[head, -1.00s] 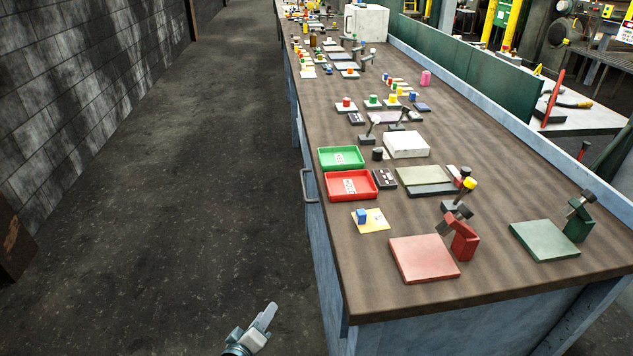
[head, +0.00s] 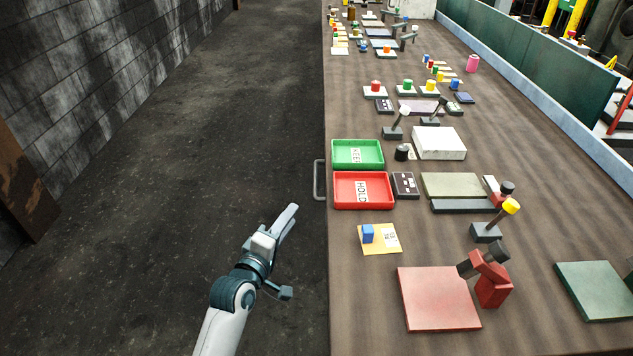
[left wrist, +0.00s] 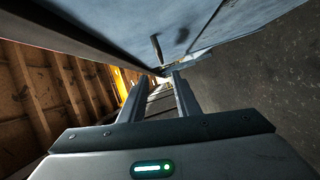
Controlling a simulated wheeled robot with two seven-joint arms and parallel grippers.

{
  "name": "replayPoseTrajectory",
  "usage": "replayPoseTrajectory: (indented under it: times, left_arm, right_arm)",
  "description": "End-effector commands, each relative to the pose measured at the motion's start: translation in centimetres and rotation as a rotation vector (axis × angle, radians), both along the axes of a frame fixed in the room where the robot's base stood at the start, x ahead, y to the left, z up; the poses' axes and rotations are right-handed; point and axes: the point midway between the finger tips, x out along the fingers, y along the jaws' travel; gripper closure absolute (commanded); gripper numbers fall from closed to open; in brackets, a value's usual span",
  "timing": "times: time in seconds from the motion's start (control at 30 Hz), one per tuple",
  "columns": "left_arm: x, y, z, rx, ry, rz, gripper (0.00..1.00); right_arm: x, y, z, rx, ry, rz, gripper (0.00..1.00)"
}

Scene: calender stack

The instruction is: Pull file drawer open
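A grey bar handle (head: 318,180) sticks out from the left side of the workbench in the head view, level with the red tray. The drawer front under it is hidden there by the bench top. My left gripper (head: 290,215) is below and left of the handle in the head view, apart from it. In the left wrist view the two fingers (left wrist: 158,90) are spread with nothing between them. That view also shows a dark handle (left wrist: 156,48) on a blue-grey panel (left wrist: 130,22) beyond the fingertips. My right gripper is out of view.
The bench top holds a red HOLD tray (head: 347,202), a green KEEP tray (head: 340,163), a yellow note (head: 376,244) with a blue block, and a red stamp pad (head: 438,298). The floor aisle (head: 210,130) left of the bench is clear.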

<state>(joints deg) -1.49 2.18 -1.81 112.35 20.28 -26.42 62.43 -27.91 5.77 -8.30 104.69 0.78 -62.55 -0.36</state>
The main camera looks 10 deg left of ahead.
Motion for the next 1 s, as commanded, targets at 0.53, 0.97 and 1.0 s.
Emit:
replayPoseTrajectory:
  times: [0.53,0.97,1.0]
  left_arm:
    - [4.1,-0.8,-0.4,0.0,0.001,-0.001,0.7]
    - [11.8,-2.2,-0.9,0.001,0.0,-0.001,0.7]
    - [12.4,-2.4,-1.1,0.001,0.001,-0.001,0.7]
  right_arm:
    - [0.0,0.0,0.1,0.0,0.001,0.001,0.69]
    - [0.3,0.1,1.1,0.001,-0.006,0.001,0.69]
    - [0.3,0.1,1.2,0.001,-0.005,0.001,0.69]
